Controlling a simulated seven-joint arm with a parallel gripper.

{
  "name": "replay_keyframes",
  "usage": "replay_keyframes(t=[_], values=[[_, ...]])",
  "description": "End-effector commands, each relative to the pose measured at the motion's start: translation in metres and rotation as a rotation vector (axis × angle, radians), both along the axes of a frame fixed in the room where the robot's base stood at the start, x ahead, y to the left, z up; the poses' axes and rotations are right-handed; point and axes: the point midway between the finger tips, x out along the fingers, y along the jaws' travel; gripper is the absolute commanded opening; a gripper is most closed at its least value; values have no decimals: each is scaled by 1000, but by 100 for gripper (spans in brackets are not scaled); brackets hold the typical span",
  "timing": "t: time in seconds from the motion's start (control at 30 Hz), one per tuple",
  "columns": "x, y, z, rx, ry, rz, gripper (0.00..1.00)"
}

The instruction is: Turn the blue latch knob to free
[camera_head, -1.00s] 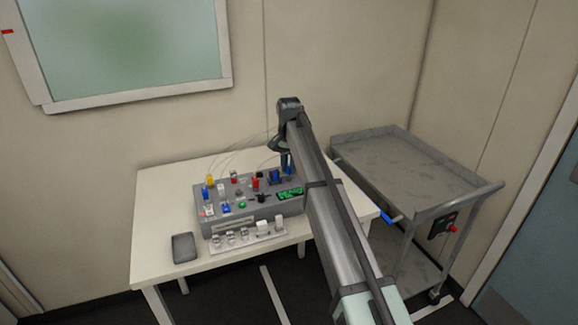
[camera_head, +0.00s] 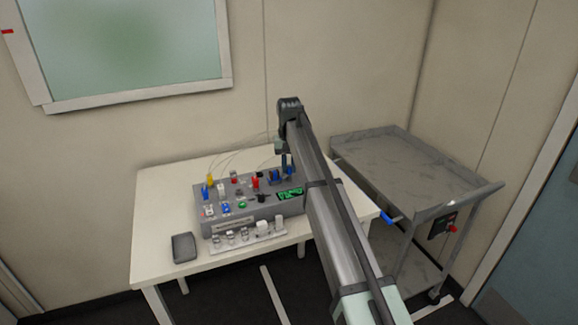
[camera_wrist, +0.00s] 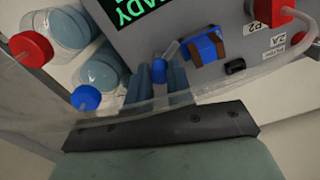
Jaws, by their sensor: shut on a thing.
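The blue latch knob (camera_wrist: 159,71) shows in the wrist view at the end of a short pale lever, beside a blue block with brown straps (camera_wrist: 204,49) on the grey device. My gripper (camera_wrist: 172,78) has its narrow blue-grey fingers at this knob and is shut on it; the fingers partly hide the grip. In the head view my gripper (camera_head: 287,168) reaches down at the device's back right corner, and my arm hides part of that side. The knob's exact angle is hard to tell.
The grey device (camera_head: 262,211) stands on a white table (camera_head: 160,208), with several coloured parts and thin tubes. Bottles with red (camera_wrist: 31,47) and blue (camera_wrist: 86,97) caps stand close by. A clear tube crosses near my fingers. A grey cart (camera_head: 400,165) stands right.

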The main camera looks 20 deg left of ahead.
Motion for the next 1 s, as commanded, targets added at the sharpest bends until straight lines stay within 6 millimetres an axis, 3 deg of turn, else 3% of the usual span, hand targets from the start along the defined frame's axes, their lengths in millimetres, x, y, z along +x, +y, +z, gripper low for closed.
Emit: replay_keyframes(t=[1.0], values=[[0,0,1,1,-1,911,0]])
